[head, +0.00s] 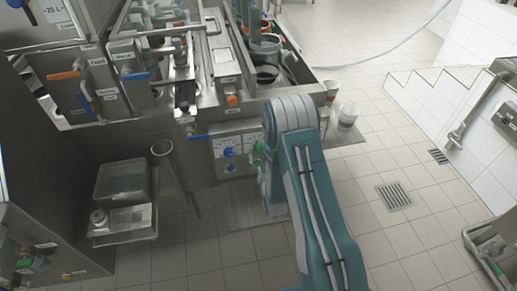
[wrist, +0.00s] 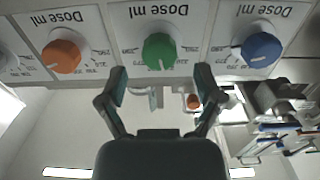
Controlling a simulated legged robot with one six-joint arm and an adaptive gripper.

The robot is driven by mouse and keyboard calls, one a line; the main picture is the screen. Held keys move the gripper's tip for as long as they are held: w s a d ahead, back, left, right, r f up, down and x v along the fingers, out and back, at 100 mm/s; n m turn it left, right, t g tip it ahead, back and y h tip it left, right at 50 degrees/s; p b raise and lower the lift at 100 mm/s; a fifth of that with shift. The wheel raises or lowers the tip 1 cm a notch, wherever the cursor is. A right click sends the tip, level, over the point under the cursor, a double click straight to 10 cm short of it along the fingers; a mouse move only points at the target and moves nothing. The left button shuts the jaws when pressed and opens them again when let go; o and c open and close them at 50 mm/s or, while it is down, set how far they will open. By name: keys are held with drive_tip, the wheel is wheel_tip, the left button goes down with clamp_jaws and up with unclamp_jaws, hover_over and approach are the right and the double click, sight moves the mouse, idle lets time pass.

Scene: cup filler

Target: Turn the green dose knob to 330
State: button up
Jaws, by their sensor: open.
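The green dose knob (wrist: 160,52) is at the upper middle of the wrist view, on a white panel labelled "Dose ml" that appears upside down. A pale pointer mark shows on its lower part in the picture. The small scale numbers around it are too blurred to read surely. My gripper (wrist: 161,80) is open and empty, its two fingers spread to the left and right just below the knob in the picture. I see no contact with the knob. In the head view my arm hides the gripper.
An orange knob (wrist: 62,56) and a blue knob (wrist: 262,50) sit on similar dials either side of the green one. In the head view, a steel machine (head: 150,130) fills the left and middle. Tiled floor (head: 365,160) lies open at the right, with a drain grate (head: 394,196).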

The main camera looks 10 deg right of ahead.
sight(259, 150)
drive_tip(key=shift+w, duration=1.75)
drive_tip(key=c, duration=1.2)
drive_tip(key=shift+o, duration=0.2)
drive_tip(key=shift+n, duration=0.3)
drive_tip(key=o, duration=1.2)
drive_tip(key=shift+c, duration=0.2)
drive_tip(key=s, duration=1.2)
drive_tip(key=shift+w+a, duration=0.1)
